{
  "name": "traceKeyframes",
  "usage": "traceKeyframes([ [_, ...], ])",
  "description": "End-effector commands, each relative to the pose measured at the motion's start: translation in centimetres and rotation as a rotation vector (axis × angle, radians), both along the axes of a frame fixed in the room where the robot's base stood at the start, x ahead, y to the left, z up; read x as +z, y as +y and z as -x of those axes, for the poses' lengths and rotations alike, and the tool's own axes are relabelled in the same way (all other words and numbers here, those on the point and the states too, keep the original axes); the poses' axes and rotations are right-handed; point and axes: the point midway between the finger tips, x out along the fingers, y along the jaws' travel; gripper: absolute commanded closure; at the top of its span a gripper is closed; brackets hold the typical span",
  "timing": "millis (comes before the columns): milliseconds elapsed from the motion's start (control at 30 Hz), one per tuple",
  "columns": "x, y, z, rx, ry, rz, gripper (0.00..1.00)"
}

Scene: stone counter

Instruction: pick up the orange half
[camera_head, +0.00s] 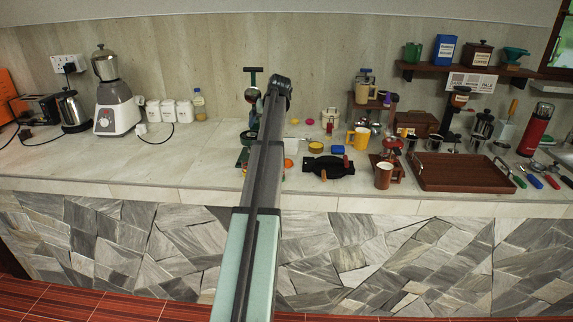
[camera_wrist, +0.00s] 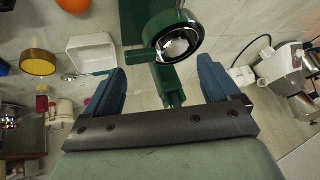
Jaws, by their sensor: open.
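A rounded orange thing, probably the orange half (camera_wrist: 74,5), is cut by the top edge of the wrist view, left of my gripper. In the head view an orange patch (camera_head: 288,163) shows low beside my arm on the counter; its cut face cannot be made out. A green press with a metal cup (camera_wrist: 178,40) lies in line beyond the fingers. In the head view my arm hides the gripper.
A white square dish (camera_wrist: 92,42) and a yellow disc (camera_wrist: 38,63) lie left of the gripper in the wrist view. Clear counter (camera_head: 190,150) lies left of my arm.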

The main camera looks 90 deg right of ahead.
Motion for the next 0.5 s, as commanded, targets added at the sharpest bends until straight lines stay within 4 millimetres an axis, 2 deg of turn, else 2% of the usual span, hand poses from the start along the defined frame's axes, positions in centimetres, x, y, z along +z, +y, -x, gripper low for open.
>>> traceKeyframes([
  [33,-0.2,-0.1,2.8,-0.057,0.042,-0.033,0.11],
  [100,-1.0,0.2,5.1,-0.127,0.099,-0.083,0.11],
  [200,-2.3,0.9,7.2,-0.212,0.167,-0.145,0.11],
  [300,-3.3,1.4,8.3,-0.275,0.219,-0.188,0.11],
  [500,-4.3,1.8,9.1,-0.324,0.260,-0.220,0.11],
])
